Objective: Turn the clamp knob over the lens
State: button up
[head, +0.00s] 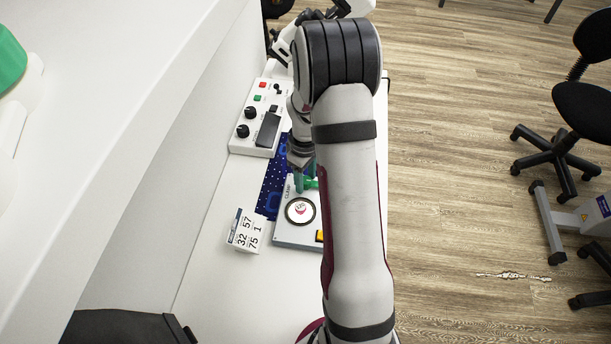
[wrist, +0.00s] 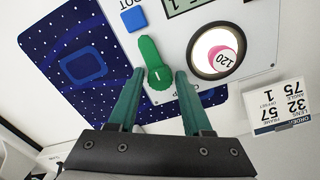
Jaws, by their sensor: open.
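The green clamp knob (wrist: 151,60) is a bar-shaped handle with a small white mark near its lower end in the wrist view. It sits on a light device panel (wrist: 262,50), beside the round dark-rimmed lens window (wrist: 207,62). A pink and white disc (wrist: 224,60) reading 120 shows inside the window. My gripper (wrist: 159,76) is open, its teal fingertips on either side of the knob's lower end. I cannot tell if they touch it. In the head view my gripper (head: 304,178) is over the knob (head: 312,184), which my arm partly hides. The lens (head: 300,211) is in front.
An order card (head: 246,231) reads lens 32, frame 57, angle 75, offset 1. A blue dotted mat (head: 270,190) lies beside the device. A control box (head: 257,118) with black knobs stands behind. A blue button (wrist: 134,19) and part of a display (wrist: 184,5) are near the knob.

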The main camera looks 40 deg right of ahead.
grip_shut()
jog(key=shift+m, duration=0.3)
jog(key=m, duration=0.8)
jog(key=shift+m, duration=0.3)
jog(key=m, duration=0.4)
jog(key=shift+m, duration=2.2)
